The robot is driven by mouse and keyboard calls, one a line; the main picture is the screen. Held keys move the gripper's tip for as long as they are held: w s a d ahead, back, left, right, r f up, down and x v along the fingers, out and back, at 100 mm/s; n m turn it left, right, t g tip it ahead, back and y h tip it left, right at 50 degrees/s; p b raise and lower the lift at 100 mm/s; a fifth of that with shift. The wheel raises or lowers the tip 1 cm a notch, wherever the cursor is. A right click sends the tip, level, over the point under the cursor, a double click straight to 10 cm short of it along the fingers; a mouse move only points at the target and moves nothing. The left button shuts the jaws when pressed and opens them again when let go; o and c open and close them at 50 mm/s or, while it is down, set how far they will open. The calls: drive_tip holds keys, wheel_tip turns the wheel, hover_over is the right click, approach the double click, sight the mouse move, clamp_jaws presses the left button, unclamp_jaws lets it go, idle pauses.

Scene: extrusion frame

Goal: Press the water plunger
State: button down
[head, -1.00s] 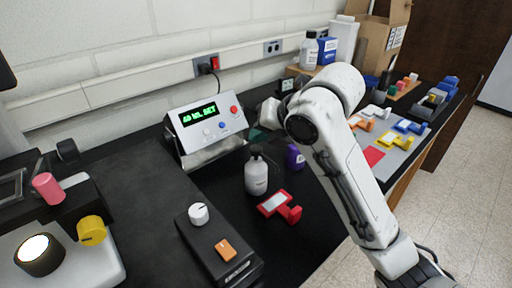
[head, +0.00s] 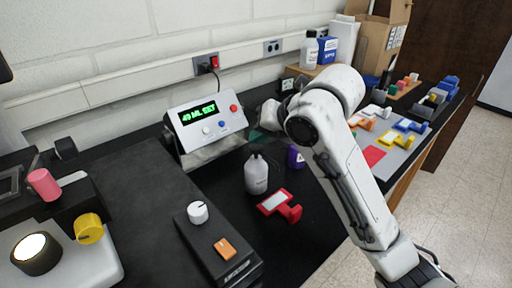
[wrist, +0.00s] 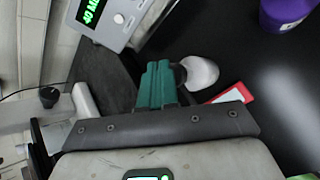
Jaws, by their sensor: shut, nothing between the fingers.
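A pale bottle (head: 256,177) with a dark top stands upright on the black bench in front of the display unit (head: 207,122). No label reading water can be made out, so I cannot tell for sure which part is the water plunger. In the wrist view, my gripper (wrist: 158,70) shows green fingers that are shut and empty. A white rounded thing (wrist: 201,72), likely the bottle, is just right of the fingers; I cannot tell if they touch. In the head view my arm hides most of the gripper. The display shows green text ending in "ML SET".
A purple bottle (head: 295,157) and a red part (head: 280,204) are close by the pale bottle. A black control box (head: 219,244) with a white knob and orange switch stands in front. Coloured parts lie on a grey mat (head: 397,143) at right.

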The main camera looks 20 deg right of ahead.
sight(260, 148)
drive_tip(key=shift+f+b, duration=0.75)
drive_tip(key=shift+f, duration=0.1)
idle(0.9)
drive_tip(key=shift+r, duration=0.15)
drive_tip(key=shift+r+p, duration=0.9)
drive_tip(key=shift+r, duration=0.2)
drive_tip(key=shift+r, duration=0.1)
drive_tip(key=shift+r+p, duration=1.85)
drive_tip(key=shift+r, duration=0.65)
drive_tip(key=shift+f, duration=0.15)
